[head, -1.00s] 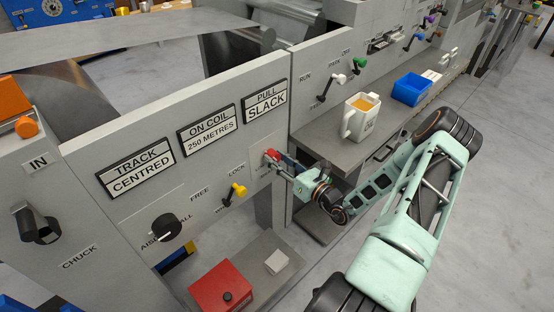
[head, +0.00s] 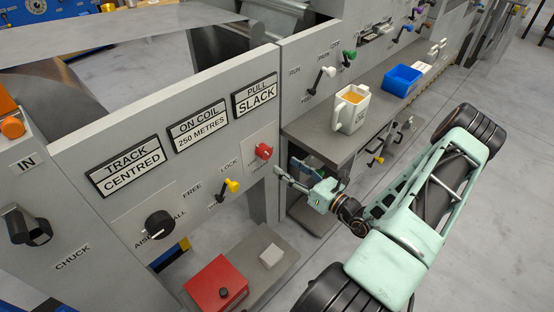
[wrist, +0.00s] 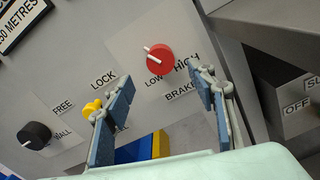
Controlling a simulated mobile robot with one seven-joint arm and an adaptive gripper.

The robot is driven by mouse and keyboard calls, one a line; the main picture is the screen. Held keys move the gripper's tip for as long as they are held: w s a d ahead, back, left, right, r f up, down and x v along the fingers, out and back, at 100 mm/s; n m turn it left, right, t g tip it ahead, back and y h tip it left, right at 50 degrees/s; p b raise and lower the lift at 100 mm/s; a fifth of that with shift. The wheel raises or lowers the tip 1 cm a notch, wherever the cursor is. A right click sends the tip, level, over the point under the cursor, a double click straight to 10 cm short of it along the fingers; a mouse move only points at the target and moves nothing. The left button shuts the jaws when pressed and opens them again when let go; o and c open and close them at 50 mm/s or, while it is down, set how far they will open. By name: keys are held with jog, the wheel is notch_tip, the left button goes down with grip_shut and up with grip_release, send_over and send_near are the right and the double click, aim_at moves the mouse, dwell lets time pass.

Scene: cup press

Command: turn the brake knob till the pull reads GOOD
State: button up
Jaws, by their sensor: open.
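The red brake knob (head: 264,151) sits on a light plate on the grey panel, below the PULL sign (head: 256,95), which reads SLACK. In the wrist view the red knob (wrist: 159,58) has a white pointer aimed to the upper left, with LOW and HIGH lettered below and right of it. My gripper (head: 281,177) is open and empty, just right of and below the knob in the head view. In the wrist view my gripper's two blue-padded fingers (wrist: 162,100) stand apart, with the knob beyond and between them, not touched.
Left of the knob are a yellow lever (head: 232,186) and a black knob (head: 159,225). A red box (head: 216,283) and a pale block (head: 271,256) rest on the low shelf. A cup of orange drink (head: 351,109) and a blue bin (head: 403,78) stand on the right-hand ledge.

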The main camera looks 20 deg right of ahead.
jog(key=shift+v, duration=1.5)
